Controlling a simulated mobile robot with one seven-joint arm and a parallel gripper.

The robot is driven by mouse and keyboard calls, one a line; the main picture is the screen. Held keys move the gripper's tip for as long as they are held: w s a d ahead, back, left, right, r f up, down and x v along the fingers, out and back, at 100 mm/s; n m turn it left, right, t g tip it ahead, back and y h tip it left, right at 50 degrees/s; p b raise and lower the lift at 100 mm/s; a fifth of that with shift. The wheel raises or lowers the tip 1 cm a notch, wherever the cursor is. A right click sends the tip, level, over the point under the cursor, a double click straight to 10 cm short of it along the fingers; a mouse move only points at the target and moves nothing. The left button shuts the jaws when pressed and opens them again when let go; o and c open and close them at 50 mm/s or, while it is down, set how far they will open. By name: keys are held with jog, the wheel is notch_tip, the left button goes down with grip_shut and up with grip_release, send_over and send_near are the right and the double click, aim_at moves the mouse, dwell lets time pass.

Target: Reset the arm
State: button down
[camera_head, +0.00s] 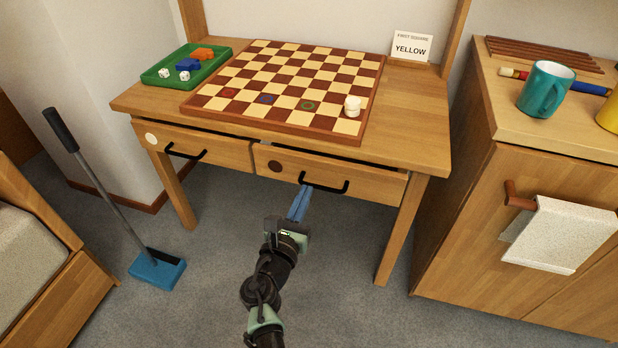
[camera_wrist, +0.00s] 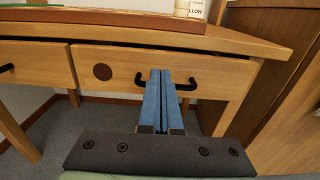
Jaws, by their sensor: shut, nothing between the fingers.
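My gripper (camera_head: 304,190) is in front of the right drawer (camera_head: 375,184) of the wooden desk, with its blue fingers shut and nothing between them. In the wrist view the gripper (camera_wrist: 160,74) points at the middle of the drawer's black handle (camera_wrist: 187,85). The fingertips overlap the handle in both views; I cannot tell whether they touch it. The right drawer has a dark round mark (camera_head: 275,166). My arm reaches up from the bottom of the head view.
The left drawer (camera_head: 226,151) has a pale mark. A cabinet (camera_head: 530,240) with a teal mug (camera_head: 546,89) and hanging towel (camera_head: 560,235) stands right.

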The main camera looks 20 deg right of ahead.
jog(key=p+v, duration=0.1)
jog(key=v, duration=0.5)
notch_tip(320, 180, up, 32)
jog(key=w+a+m+t+y, duration=0.15)
jog(key=m+t, duration=0.25)
jog(key=m, duration=1.6)
jog(key=s+a+r+m+t+y+p, duration=0.1)
jog(key=s+a+r+m+t+y, duration=0.2)
jog(key=s+r, duration=0.45)
jog(key=s+a+r+m+t+y+p, duration=0.1)
jog(key=s+a+r+m+t+y, duration=0.3)
jog(key=r, duration=0.7)
jog(key=s+a+r+m+t+y+p, duration=0.1)
jog(key=s+r+m+y, duration=0.1)
jog(key=s+r, duration=0.6)
notch_tip(320, 180, up, 32)
jog(key=w+p, duration=0.2)
jog(key=p, duration=2.9)
jog(key=shift+a+r, duration=0.2)
jog(key=shift+a, duration=0.05)
jog(key=shift+h, duration=0.25)
